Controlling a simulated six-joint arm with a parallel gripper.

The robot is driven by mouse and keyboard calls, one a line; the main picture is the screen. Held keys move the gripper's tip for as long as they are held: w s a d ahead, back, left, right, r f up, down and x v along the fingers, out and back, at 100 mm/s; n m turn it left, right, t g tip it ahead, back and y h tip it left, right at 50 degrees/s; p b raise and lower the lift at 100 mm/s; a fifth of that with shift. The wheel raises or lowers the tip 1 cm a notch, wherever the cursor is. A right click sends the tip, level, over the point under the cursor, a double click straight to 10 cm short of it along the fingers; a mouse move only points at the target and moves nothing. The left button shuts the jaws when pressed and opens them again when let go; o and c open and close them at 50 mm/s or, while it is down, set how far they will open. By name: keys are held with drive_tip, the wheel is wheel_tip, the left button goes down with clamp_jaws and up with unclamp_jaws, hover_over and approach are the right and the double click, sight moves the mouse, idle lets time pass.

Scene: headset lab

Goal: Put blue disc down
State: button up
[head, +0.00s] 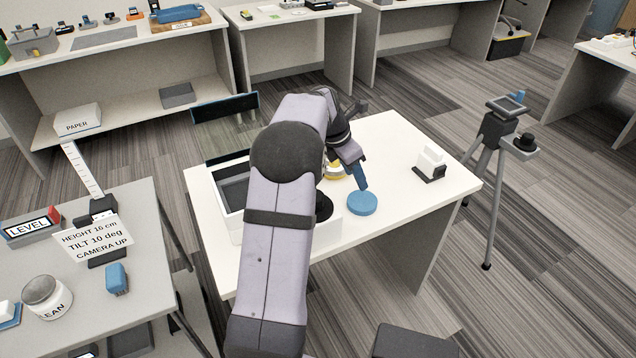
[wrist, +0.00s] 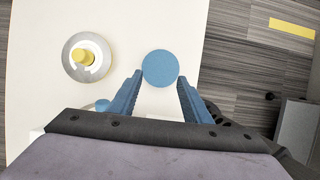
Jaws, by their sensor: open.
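The blue disc (head: 362,203) lies flat on the white table (head: 400,135), near its front edge. In the wrist view the blue disc (wrist: 160,68) shows just beyond the fingertips, centred between them. My gripper (wrist: 160,80) is open, with its two blue fingers apart and nothing held between them. In the head view my gripper (head: 360,178) points down, with one blue finger beside or just above the disc. I cannot tell whether that finger touches it. The arm hides part of the table.
A round silver piece with a yellow knob (wrist: 84,57) stands left of the disc in the wrist view. A white block on a dark base (head: 430,165) stands at the table's right. A tripod (head: 495,140) stands beyond the right edge. The table's back right is clear.

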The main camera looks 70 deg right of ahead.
drive_tip(key=shift+w+d+f+m+t+p, duration=0.2)
drive_tip(key=shift+w+f+m+t+p, duration=1)
drive_tip(key=shift+m, duration=3.95)
drive_tip(key=shift+w+d+m+t+p, duration=0.15)
drive_tip(key=shift+w+m+t+p, duration=1.15)
drive_tip(key=shift+m+t, duration=2.9)
drive_tip(key=shift+w+d+f+m+t+p, duration=0.2)
drive_tip(key=shift+w+f+m+t+p, duration=0.75)
drive_tip(key=shift+m, duration=5.2)
drive_tip(key=shift+d+r+p+x, duration=0.15)
drive_tip(key=shift+p+x, duration=0.65)
drive_tip(key=shift+x, duration=0.25)
drive_tip(key=shift+d+r+p+x, duration=0.15)
drive_tip(key=shift+p+x, duration=0.65)
drive_tip(key=shift+x, duration=0.25)
drive_tip(key=shift+w, duration=0.1)
clamp_jaws()
